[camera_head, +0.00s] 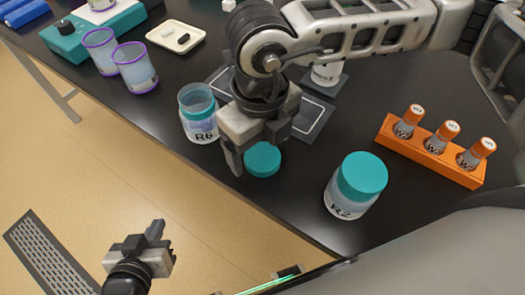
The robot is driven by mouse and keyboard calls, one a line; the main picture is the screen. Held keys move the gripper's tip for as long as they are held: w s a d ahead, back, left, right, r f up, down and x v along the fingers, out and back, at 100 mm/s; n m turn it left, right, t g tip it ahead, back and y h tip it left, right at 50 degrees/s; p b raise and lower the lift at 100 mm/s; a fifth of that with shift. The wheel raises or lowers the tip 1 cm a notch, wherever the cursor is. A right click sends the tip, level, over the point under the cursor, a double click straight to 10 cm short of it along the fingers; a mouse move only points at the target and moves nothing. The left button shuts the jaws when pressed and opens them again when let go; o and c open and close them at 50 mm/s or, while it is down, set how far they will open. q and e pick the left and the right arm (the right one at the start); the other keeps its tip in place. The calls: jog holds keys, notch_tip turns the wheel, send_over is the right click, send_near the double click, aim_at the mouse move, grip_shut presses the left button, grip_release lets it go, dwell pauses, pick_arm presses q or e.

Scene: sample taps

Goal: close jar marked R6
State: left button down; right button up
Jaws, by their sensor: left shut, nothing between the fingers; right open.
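The jar marked R6 (199,120) stands upright and uncapped near the table's front edge, with a teal neck band and an open mouth. A round teal lid (263,159) lies on the table to its right. My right gripper (257,152) is open, directly over or beside the lid; I cannot tell whether its fingers touch it. It hides part of the table behind. My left gripper (152,236) is shut and empty, out over the floor in front of the table. A jar marked R2 (350,199) with a teal lid on stands to the right.
An orange rack (460,176) holds three capped vials at right. Two purple-rimmed beakers (135,72), a white tray (175,38) and a teal device (72,38) stand at left. A dark mat (314,114) and a white container (326,75) are partly behind my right arm.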

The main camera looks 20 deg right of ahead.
jog(key=shift+f, duration=0.65)
jog(key=c, duration=1.1)
jog(key=shift+r, duration=0.1)
